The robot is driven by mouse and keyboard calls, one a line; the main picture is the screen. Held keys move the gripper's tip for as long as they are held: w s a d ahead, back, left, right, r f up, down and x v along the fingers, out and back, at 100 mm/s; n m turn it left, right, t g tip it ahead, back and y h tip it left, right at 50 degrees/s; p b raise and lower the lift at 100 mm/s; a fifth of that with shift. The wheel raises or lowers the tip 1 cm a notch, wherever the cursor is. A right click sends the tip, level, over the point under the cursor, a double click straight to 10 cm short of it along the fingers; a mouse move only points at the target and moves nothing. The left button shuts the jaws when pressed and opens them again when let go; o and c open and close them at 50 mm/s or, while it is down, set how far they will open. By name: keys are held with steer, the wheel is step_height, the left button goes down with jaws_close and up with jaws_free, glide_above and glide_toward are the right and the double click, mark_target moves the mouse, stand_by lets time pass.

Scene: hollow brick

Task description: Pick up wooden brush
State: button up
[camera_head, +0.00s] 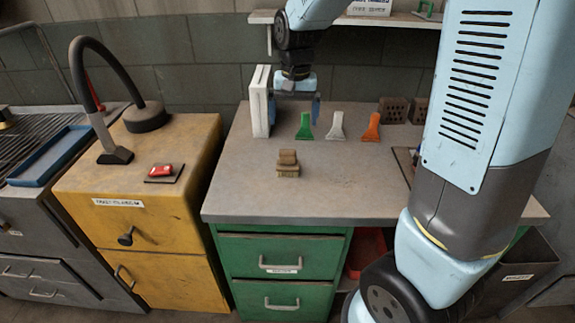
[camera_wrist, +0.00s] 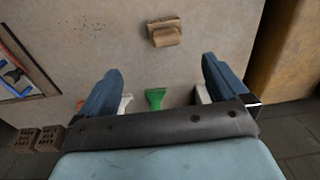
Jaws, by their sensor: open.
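The wooden brush (camera_head: 288,163) is a small brown block with a raised grip and paler bristles. It stands on the grey top of the green workbench (camera_head: 240,192), left of the middle. It also shows in the wrist view (camera_wrist: 165,32), beyond the fingertips at the top. My gripper (camera_head: 294,108) is above the back left of the bench, beside the white upright panels. In the wrist view its two blue fingers (camera_wrist: 162,82) are spread wide with nothing held between them. The brush is apart from the gripper.
White panels (camera_head: 260,102) stand at the back left. Hollow bricks (camera_head: 394,110) sit at the back right. A yellow cabinet (camera_head: 150,190) stands to the left. The bench around the brush is clear.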

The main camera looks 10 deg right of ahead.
mark_target(287, 163)
steer(key=a+f, duration=0.1)
steer(key=w+f, duration=0.1)
steer(key=shift+w+a+f+g, duration=0.3)
steer(key=shift+a, duration=0.05)
steer(key=shift+f, duration=0.3)
step_height(287, 163, down, 7)
steer(key=shift+f, duration=0.2)
steer(key=shift+s+d+f, duration=0.1)
steer(key=shift+s+f, duration=0.05)
steer(key=shift+f, duration=1.3)
steer(key=shift+s+d+f, duration=0.1)
steer(key=shift+s+f, duration=0.05)
steer(key=shift+f, duration=1.3)
steer(key=shift+c, duration=0.2)
